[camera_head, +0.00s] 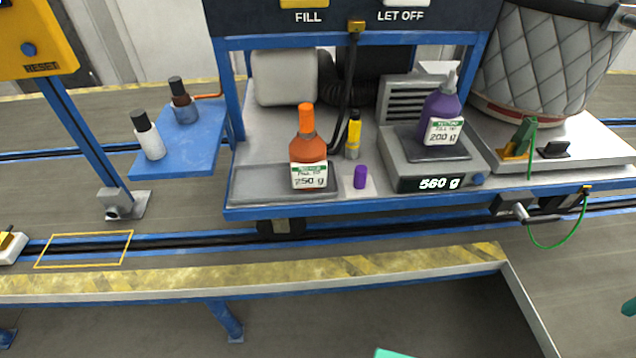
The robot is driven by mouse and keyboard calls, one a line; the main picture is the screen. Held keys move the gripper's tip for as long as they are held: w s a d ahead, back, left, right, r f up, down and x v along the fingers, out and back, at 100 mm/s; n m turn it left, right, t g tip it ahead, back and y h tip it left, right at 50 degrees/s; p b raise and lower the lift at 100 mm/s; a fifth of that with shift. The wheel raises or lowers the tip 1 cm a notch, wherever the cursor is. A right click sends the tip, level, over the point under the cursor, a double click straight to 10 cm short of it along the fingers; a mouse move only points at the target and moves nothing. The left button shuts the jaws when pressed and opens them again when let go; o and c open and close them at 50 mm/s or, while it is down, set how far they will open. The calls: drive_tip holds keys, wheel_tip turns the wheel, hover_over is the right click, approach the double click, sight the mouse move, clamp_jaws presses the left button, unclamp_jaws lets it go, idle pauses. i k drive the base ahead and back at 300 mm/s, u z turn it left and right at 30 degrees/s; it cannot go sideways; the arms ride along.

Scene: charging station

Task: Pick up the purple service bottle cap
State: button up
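The purple cap (360,177) stands on a small pale pad on the blue-framed cart, right of the orange bottle and in front of a yellow bottle. It is apart from both. The purple bottle (442,117), labelled 200 g, stands on the scale (434,168), which reads 560 g; it has a grey nozzle top. I cannot make out my gripper in this view. Teal bits show at the bottom and right edges, too cut off to identify.
An orange bottle (307,143) stands in a grey tray (252,184). A yellow bottle (353,136) with a hose is behind the cap. A quilted container (543,62) is at right. A yellow-striped rail (250,276) crosses in front of the cart. A blue side shelf (176,155) holds two bottles.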

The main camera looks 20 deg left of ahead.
sight(360, 171)
drive_tip(key=u, duration=0.5)
drive_tip(key=k, duration=0.55)
drive_tip(key=u, duration=0.3)
drive_tip(key=i, duration=0.9)
drive_tip(key=z, duration=0.55)
